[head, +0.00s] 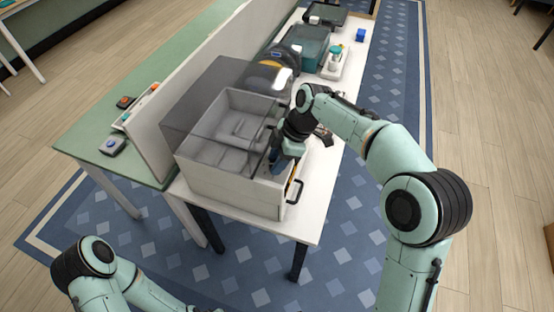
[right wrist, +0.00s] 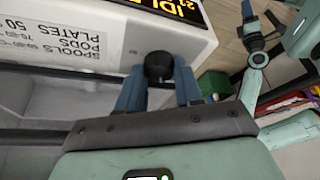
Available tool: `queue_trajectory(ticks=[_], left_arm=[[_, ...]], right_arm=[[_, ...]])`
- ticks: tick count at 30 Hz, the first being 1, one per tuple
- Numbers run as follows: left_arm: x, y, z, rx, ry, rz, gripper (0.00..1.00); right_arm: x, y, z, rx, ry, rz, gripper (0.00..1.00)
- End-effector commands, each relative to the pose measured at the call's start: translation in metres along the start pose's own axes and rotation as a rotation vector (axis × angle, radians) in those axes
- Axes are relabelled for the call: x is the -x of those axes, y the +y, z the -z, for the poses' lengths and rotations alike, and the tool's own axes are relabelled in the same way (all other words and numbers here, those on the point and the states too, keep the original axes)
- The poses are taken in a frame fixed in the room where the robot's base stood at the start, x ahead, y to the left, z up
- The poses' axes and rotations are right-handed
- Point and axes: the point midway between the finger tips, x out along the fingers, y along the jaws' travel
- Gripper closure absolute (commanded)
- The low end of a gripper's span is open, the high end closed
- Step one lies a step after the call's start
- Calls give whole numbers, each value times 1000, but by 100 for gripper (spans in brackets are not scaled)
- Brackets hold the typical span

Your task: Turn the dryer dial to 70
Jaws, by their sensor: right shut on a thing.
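The dryer (head: 222,190) is a pale box with a grey see-through lid raised at its back, on the white bench in the head view. Its black round dial (right wrist: 158,64) shows in the right wrist view, on the pale front panel below an amber display (right wrist: 172,8) that is cut off and reads "IDL" and "21". My right gripper (head: 277,164) is at the dryer's front right side. In the right wrist view its two blue fingers (right wrist: 160,72) are shut on the dial, one on each side. The dial's pointer cannot be made out. My left gripper is outside the frame.
A printed label (right wrist: 60,45) listing spools, pods and plates is on the panel. Behind the dryer are a spool (head: 284,58), a teal bin (head: 311,46) and a blue cube (head: 360,35). The near bench end is clear.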

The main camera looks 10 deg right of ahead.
Motion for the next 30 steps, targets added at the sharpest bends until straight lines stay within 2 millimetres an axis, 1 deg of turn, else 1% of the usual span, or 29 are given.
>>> queue_trajectory(ticks=[6, 13, 21, 30], left_arm=[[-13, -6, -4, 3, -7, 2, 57], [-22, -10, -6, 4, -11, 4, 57], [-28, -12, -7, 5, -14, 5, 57], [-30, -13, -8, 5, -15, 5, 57]], right_arm=[[-1, -2, 0, -154, 3, -68, 95], [-1, -3, 0, -347, 2, -146, 95], [-1, -4, 1, -542, 1, -228, 95], [-1, -4, 2, -676, 1, -281, 95]])
